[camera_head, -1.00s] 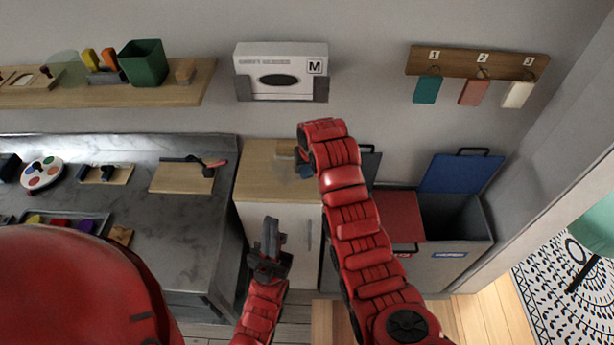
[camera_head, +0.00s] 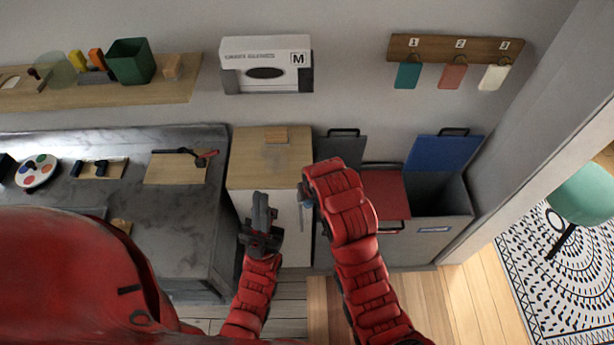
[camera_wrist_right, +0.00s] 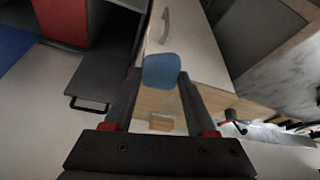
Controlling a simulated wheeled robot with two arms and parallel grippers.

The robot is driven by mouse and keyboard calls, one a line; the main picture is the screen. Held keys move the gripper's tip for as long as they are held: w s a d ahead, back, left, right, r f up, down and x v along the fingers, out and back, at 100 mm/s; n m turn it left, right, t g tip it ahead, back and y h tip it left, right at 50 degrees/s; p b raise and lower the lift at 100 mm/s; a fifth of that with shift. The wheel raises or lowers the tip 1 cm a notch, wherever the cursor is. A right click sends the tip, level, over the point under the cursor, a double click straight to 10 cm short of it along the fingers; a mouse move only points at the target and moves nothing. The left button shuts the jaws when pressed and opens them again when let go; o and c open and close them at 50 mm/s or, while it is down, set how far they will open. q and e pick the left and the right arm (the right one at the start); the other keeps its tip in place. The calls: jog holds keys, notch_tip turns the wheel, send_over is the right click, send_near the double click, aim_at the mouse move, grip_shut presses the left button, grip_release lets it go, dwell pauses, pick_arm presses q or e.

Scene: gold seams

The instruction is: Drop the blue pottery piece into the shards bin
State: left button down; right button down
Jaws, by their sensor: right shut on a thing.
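The blue pottery piece (camera_wrist_right: 161,70) is held between the fingertips of my right gripper (camera_wrist_right: 158,78), above the cabinet front in the right wrist view. In the head view my right forearm mostly hides this gripper. The bins stand right of the cabinet: one with a raised dark grey lid (camera_head: 342,148), one with a red panel (camera_head: 384,194), and an open grey bin (camera_head: 441,202) with a raised blue lid (camera_head: 443,153). Their labels are too small to read. My left gripper (camera_head: 262,208) is before the cabinet, apart from the bins; its finger gap does not show clearly.
The grey counter (camera_head: 180,225) lies left, with a board (camera_head: 175,169) and a palette (camera_head: 36,171). A glove box (camera_head: 266,62) and colored tags (camera_head: 450,76) hang on the wall.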

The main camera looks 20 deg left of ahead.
jog(key=shift+s+d, duration=0.15)
jog(key=shift+s, duration=0.15)
jog(key=shift+w, duration=0.1)
